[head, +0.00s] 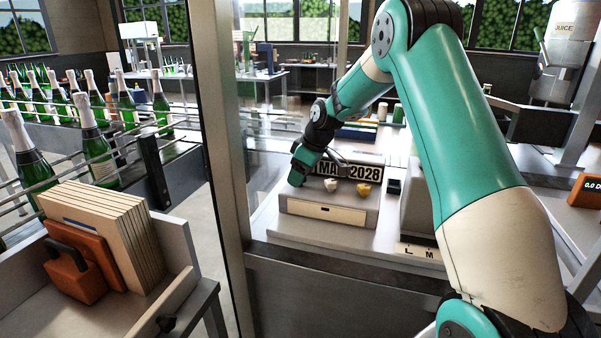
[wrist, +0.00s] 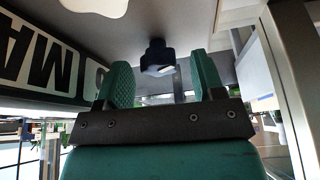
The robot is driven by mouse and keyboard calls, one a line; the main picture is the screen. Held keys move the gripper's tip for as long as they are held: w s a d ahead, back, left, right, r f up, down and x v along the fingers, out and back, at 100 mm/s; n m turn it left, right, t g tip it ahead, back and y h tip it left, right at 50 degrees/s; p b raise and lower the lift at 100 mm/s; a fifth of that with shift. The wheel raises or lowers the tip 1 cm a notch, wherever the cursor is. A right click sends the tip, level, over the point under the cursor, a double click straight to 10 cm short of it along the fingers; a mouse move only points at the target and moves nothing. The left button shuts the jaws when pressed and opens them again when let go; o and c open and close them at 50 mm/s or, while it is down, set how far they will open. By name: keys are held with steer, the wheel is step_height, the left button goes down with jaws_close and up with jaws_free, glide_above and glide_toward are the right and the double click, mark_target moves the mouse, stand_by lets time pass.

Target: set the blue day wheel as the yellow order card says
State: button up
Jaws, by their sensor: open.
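My gripper (head: 298,180) is at the unit's left end and hides that part in the head view. In the wrist view my open gripper (wrist: 165,80) has a dark blue knob (wrist: 157,58), seemingly the blue day wheel, showing between its fingers, farther out. I cannot tell whether the fingers touch it. The day reading is hidden. I cannot make out a yellow order card.
In the wrist view, the "MA" plate (wrist: 38,55) is close by on the left. A dark small block (head: 394,186) stands right of the unit. A metal post (head: 222,150) rises on the left. A rack of boards (head: 105,235) and bottles (head: 90,125) stand farther left.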

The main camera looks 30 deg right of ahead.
steer(key=shift+c, duration=0.3)
steer(key=c, duration=0.9)
steer(key=shift+o, duration=0.2)
steer(key=shift+m, duration=0.3)
steer(key=m+h+b, duration=0.1)
steer(key=m, duration=0.2)
steer(key=shift+a+m+t+h, duration=0.1)
steer(key=shift+m+t+h, duration=0.2)
steer(key=shift+t, duration=0.1)
steer(key=m+h, duration=0.1)
steer(key=m, duration=0.1)
steer(key=m+h+b, duration=0.1)
steer(key=m, duration=0.2)
steer(key=shift+m, duration=0.3)
